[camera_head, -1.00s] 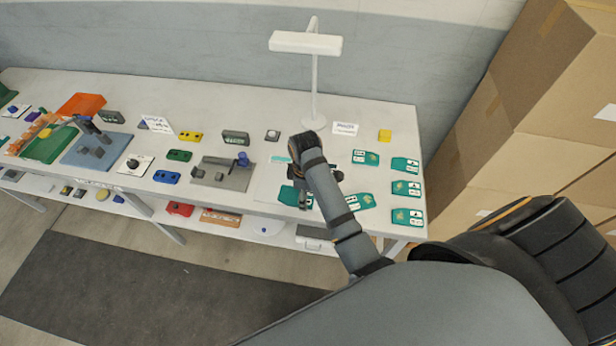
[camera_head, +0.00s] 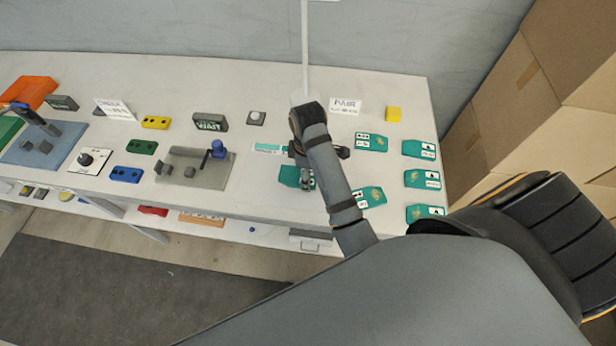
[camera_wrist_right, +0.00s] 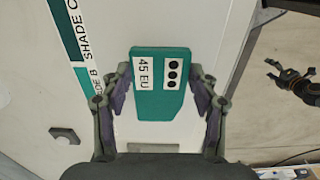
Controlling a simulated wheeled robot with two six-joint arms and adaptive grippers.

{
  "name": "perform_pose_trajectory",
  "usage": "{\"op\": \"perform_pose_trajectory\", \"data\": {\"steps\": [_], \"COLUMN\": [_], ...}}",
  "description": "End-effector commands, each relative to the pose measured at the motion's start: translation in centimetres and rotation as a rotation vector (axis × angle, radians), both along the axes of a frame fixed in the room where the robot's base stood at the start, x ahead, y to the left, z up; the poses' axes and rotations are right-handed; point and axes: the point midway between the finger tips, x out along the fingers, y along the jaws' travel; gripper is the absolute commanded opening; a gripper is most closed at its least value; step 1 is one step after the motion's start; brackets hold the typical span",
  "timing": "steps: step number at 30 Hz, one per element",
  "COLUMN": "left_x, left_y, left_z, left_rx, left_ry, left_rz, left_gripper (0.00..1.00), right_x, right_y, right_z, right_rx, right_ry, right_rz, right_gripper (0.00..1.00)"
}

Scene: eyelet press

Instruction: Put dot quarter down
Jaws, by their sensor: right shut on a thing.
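I cannot tell whether the quarter touches the table. A dark claw, apparently my left gripper (camera_wrist_right: 290,80), is at the right of the wrist view, over the floor; its jaw state is unclear.
Several teal quarters lie to the right, such as one at the back (camera_head: 371,142) and one at the far right (camera_head: 422,179). A shade strip (camera_wrist_right: 66,32) lies beside the held piece. A grey press fixture (camera_head: 195,168) stands to the left. The table's front edge is close.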

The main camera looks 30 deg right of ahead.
Motion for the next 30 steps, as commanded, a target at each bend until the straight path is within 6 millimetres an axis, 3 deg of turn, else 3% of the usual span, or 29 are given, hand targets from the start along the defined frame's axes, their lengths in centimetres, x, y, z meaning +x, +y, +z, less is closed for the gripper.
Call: {"op": "perform_pose_trajectory", "data": {"steps": [1, 4, 10, 16, 17, 21, 30], "left_x": [0.2, 0.6, 1.8, 0.6, 0.4, 0.3, 0.6], "left_y": [0.0, 0.0, -0.2, -0.2, -0.2, -0.2, -0.3], "left_z": [-2.2, -3.6, -3.0, -2.8, -2.9, -3.0, -3.0], "left_rx": [0.000, 0.000, -0.002, -0.002, -0.002, -0.003, -0.003], "left_ry": [-0.004, -0.010, -0.028, -0.010, -0.007, -0.005, -0.009], "left_rz": [0.000, -0.001, 0.000, 0.000, 0.000, 0.000, 0.001], "left_gripper": [0.69, 0.69, 0.69, 0.69, 0.69, 0.69, 0.69], "right_x": [-0.2, -0.5, -0.6, -0.6, -0.6, -0.6, -0.6], "right_y": [0.0, 0.0, 0.0, 0.0, 0.0, 0.0, 0.0], "right_z": [-2.1, -3.1, -2.6, -2.9, -2.9, -3.0, -3.0], "right_rx": [0.001, 0.001, 0.000, -0.001, 0.000, -0.001, 0.000], "right_ry": [0.002, 0.001, 0.000, 0.003, 0.001, 0.001, 0.001], "right_rz": [0.001, 0.003, 0.004, 0.004, 0.004, 0.004, 0.004], "right_gripper": [0.31, 0.31, 0.27, 0.27, 0.62, 0.81, 0.83]}}
